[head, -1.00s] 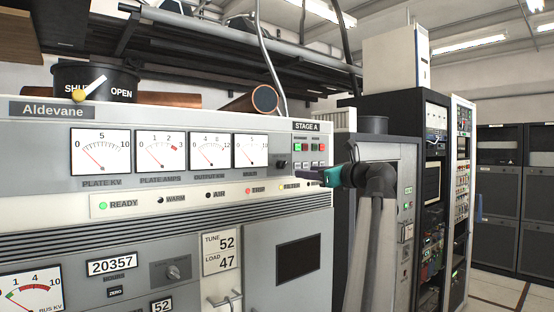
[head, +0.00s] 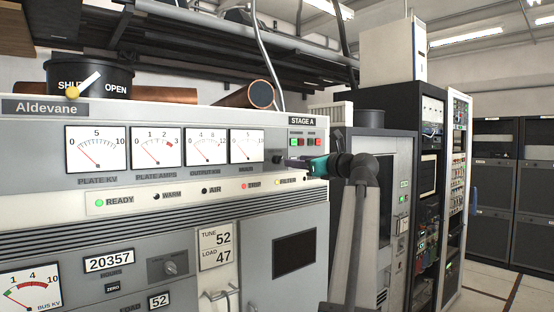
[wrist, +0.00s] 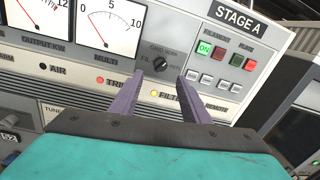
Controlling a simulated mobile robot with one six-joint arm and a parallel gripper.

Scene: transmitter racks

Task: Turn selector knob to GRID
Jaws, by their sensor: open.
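The small black selector knob (wrist: 160,63) sits on the panel to the right of the MULTI meter (wrist: 112,22) in the wrist view. Small labels surround it; FIL is at its left and GRID appears above it. The exact pointer direction is too small to tell. My gripper (wrist: 167,76) is open, its two purple fingers pointing at the panel, with the knob just beyond and between their tips. In the head view the gripper (head: 288,161) is right beside the knob (head: 277,159), reaching in from the right. Contact cannot be told.
Right of the knob are lit green and red buttons (wrist: 220,53) under the STAGE A plate (wrist: 237,17). Indicator lamps (head: 200,191) run below the meters. A second knob (head: 170,268) is on the lower panel. Dark racks (head: 432,180) stand at the right.

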